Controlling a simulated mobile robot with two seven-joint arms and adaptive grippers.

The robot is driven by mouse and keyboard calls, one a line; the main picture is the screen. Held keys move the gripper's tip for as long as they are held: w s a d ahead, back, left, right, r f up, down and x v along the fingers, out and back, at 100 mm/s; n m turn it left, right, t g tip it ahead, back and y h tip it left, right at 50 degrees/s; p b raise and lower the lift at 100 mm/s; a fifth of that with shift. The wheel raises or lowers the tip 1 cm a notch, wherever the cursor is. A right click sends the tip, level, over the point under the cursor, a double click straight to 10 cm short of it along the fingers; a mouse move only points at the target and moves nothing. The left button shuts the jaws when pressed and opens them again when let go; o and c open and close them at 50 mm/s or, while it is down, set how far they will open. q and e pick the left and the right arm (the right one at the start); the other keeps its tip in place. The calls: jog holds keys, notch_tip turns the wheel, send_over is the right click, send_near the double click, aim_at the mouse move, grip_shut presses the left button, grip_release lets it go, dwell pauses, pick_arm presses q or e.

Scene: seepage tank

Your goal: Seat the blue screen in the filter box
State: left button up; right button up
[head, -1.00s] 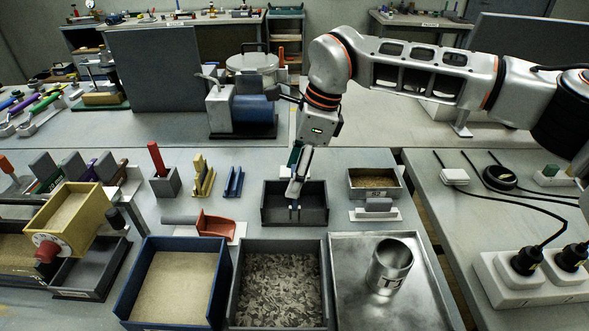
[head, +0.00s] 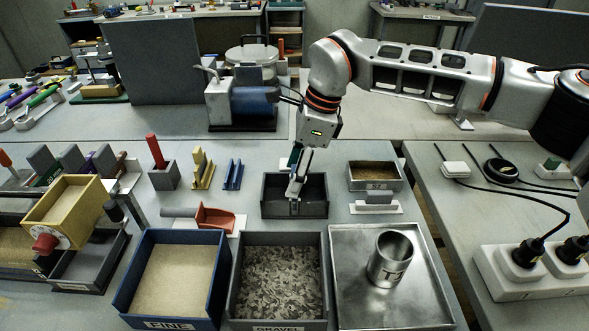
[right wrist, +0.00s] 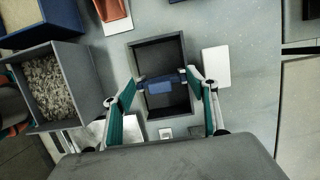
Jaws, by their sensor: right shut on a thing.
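The filter box is a dark grey open box (head: 268,208) in the middle of the bench in the head view; it also shows in the right wrist view (right wrist: 175,48). My right gripper (head: 294,199) points down into it. In the right wrist view my right gripper (right wrist: 162,82) is shut on the blue screen (right wrist: 160,87), with a finger at each end. The screen lies across the box, between its side walls; I cannot tell whether it touches the box. In the head view the fingers mostly hide the screen. My left gripper is not in view.
A blue slotted stand (head: 233,175) and a yellow stand (head: 202,171) stand left of the box. A red scoop (head: 214,218) lies front left. A sand tray (head: 375,184) is to the right. The gravel bin (head: 236,290) and metal tray (head: 345,305) are in front.

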jog(key=shift+f, duration=0.35)
jog(key=o, duration=1.2)
jog(key=shift+c, duration=0.2)
jog(key=v, duration=1.2)
